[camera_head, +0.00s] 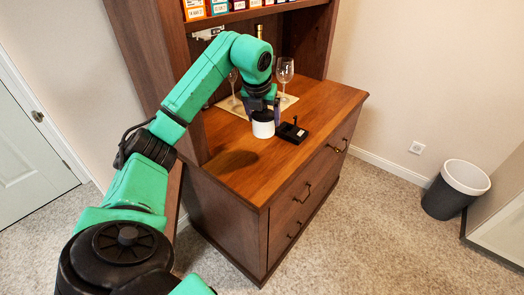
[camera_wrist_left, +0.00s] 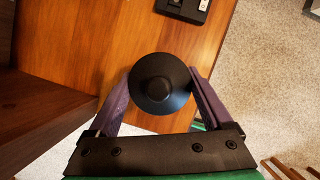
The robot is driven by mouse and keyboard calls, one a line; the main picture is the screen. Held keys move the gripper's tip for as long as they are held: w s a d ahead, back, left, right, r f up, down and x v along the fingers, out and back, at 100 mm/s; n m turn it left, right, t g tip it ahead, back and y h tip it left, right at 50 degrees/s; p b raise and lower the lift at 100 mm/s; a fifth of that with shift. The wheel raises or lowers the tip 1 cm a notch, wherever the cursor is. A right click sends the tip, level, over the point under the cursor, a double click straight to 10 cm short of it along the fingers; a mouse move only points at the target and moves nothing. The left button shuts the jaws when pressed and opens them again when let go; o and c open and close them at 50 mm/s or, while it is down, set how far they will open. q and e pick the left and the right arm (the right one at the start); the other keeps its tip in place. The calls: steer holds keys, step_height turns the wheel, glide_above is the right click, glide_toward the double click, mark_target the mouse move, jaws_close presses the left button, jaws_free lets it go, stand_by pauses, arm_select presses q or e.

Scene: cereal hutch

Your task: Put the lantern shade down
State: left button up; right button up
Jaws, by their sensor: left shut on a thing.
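The lantern shade (camera_head: 263,129) shows in the head view as a short white cylinder under my left gripper (camera_head: 262,106), above the wooden counter (camera_head: 315,98). In the left wrist view its round black top (camera_wrist_left: 161,84) sits between the two purple fingers of my left gripper (camera_wrist_left: 160,80), which is shut on it. A dark shadow lies on the counter to the left of and nearer than the shade. The shade seems held above the surface; its lower edge is hard to judge. My right gripper is not in view.
A small black device (camera_head: 293,132) stands on the counter just right of the shade. Wine glasses (camera_head: 284,72) stand behind on a pale mat (camera_head: 290,101). A shelf with small boxes (camera_head: 217,7) is above. The counter's near part is clear.

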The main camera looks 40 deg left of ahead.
arm_select(q)
steer(key=f, duration=1.1)
steer(key=shift+s+f, duration=0.2)
steer(key=shift+s, duration=0.05)
steer(key=shift+f+b, duration=0.25)
steer(key=shift+b, duration=0.1)
steer(key=o, duration=1.2)
steer(key=shift+c, duration=0.2)
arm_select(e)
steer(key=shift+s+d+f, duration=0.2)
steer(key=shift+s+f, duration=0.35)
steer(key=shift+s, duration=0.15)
arm_select(q)
steer(key=shift+r, duration=0.1)
steer(key=shift+r, duration=0.4)
steer(key=v, duration=1.1)
steer(key=shift+s, duration=0.25)
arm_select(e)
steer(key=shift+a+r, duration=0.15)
arm_select(q)
steer(key=shift+d, duration=0.1)
